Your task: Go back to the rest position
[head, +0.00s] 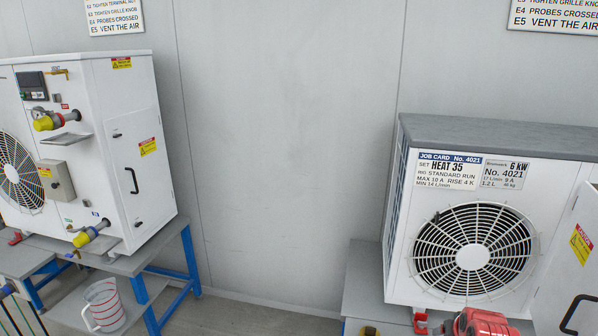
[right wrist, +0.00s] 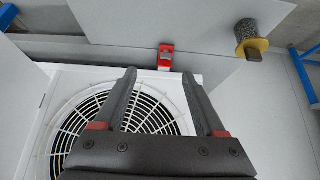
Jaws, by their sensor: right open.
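My right gripper (right wrist: 159,75) shows in the right wrist view with its two dark fingers spread apart. Nothing is between the fingers. They lie in front of a white unit with a round fan grille (right wrist: 95,125), and I cannot tell how far away it is. The gripper's dark body hides part of the grille. My left gripper is not in view.
A white pump unit (head: 141,118) stands on a blue-legged bench at left, a pitcher (head: 104,305) below. Another unit (head: 397,237) is at right, a red object (head: 483,322) cut off before it. A red clamp (right wrist: 166,57) and yellow-collared part (right wrist: 247,38) show beyond my fingers.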

